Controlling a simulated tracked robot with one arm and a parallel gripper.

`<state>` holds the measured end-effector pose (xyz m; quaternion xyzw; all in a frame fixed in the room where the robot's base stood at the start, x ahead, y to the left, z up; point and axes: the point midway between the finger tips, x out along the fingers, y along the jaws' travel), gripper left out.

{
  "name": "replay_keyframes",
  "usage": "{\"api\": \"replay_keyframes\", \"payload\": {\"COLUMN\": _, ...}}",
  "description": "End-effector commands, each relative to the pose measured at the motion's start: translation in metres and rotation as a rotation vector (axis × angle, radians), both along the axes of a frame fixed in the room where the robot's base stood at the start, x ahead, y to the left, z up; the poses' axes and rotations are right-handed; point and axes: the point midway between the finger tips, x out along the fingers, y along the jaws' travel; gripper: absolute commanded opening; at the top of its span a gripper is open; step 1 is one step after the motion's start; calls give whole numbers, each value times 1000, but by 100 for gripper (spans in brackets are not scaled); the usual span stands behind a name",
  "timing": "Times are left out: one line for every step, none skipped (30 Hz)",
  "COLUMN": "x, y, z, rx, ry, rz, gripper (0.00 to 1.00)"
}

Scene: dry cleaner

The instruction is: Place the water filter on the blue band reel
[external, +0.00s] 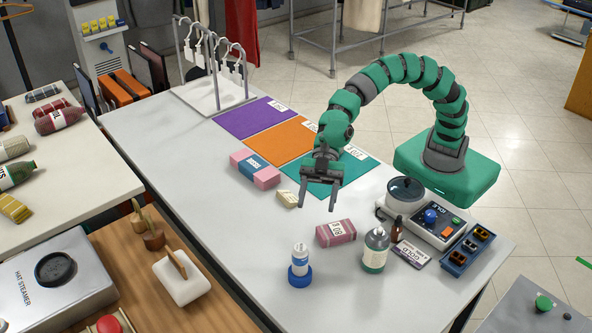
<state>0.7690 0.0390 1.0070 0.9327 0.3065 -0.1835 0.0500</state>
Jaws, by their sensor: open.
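A small white cylinder with a grey-blue band, which looks like the water filter (299,255), stands upright on top of a round blue piece, which looks like the blue band reel (299,278). The reel rests on the grey-white table near its front edge. My gripper (317,207) is open and empty, with its fingers pointing down. It hangs over the table near the green mat, behind and slightly right of the filter in the picture, and clearly apart from it.
A pink box (336,233), a bottle with a green base (375,250) and a dark dropper bottle (397,229) stand to the right. A cream block (287,199) and a pink-and-blue block (255,169) lie behind. The table (225,225) left of the filter is clear.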

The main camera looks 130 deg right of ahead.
Motion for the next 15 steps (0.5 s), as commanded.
{"api": "replay_keyframes", "payload": {"x": -10, "y": 3, "z": 31, "rx": 1, "ry": -10, "rz": -2, "gripper": 59}}
{"api": "replay_keyframes", "payload": {"x": -16, "y": 5, "z": 46, "rx": 4, "ry": -10, "rz": -4, "gripper": 59}}
{"api": "replay_keyframes", "payload": {"x": -25, "y": 7, "z": 67, "rx": 5, "ry": -10, "rz": -11, "gripper": 59}}
{"api": "replay_keyframes", "payload": {"x": -32, "y": 8, "z": 81, "rx": 7, "ry": -8, "rz": -18, "gripper": 59}}
{"api": "replay_keyframes", "payload": {"x": -39, "y": 10, "z": 95, "rx": 5, "ry": -7, "rz": -24, "gripper": 59}}
{"api": "replay_keyframes", "payload": {"x": -50, "y": 11, "z": 114, "rx": 5, "ry": -7, "rz": -36, "gripper": 59}}
{"api": "replay_keyframes", "payload": {"x": -57, "y": 11, "z": 127, "rx": 4, "ry": -7, "rz": -46, "gripper": 59}}
{"api": "replay_keyframes", "payload": {"x": -65, "y": 11, "z": 140, "rx": 1, "ry": -6, "rz": -57, "gripper": 59}}
{"api": "replay_keyframes", "payload": {"x": -76, "y": 11, "z": 158, "rx": 0, "ry": -8, "rz": -75, "gripper": 59}}
{"api": "replay_keyframes", "payload": {"x": -85, "y": 11, "z": 171, "rx": -3, "ry": -10, "rz": -90, "gripper": 59}}
{"api": "replay_keyframes", "payload": {"x": -93, "y": 10, "z": 182, "rx": -4, "ry": -10, "rz": -106, "gripper": 59}}
{"api": "replay_keyframes", "payload": {"x": -105, "y": 9, "z": 198, "rx": -8, "ry": -14, "rz": -129, "gripper": 59}}
{"api": "replay_keyframes", "payload": {"x": -115, "y": 7, "z": 210, "rx": -9, "ry": -17, "rz": -147, "gripper": 59}}
{"api": "replay_keyframes", "payload": {"x": -123, "y": 6, "z": 220, "rx": -11, "ry": -19, "rz": -167, "gripper": 59}}
{"api": "replay_keyframes", "payload": {"x": -136, "y": 4, "z": 234, "rx": -14, "ry": -23, "rz": -195, "gripper": 59}}
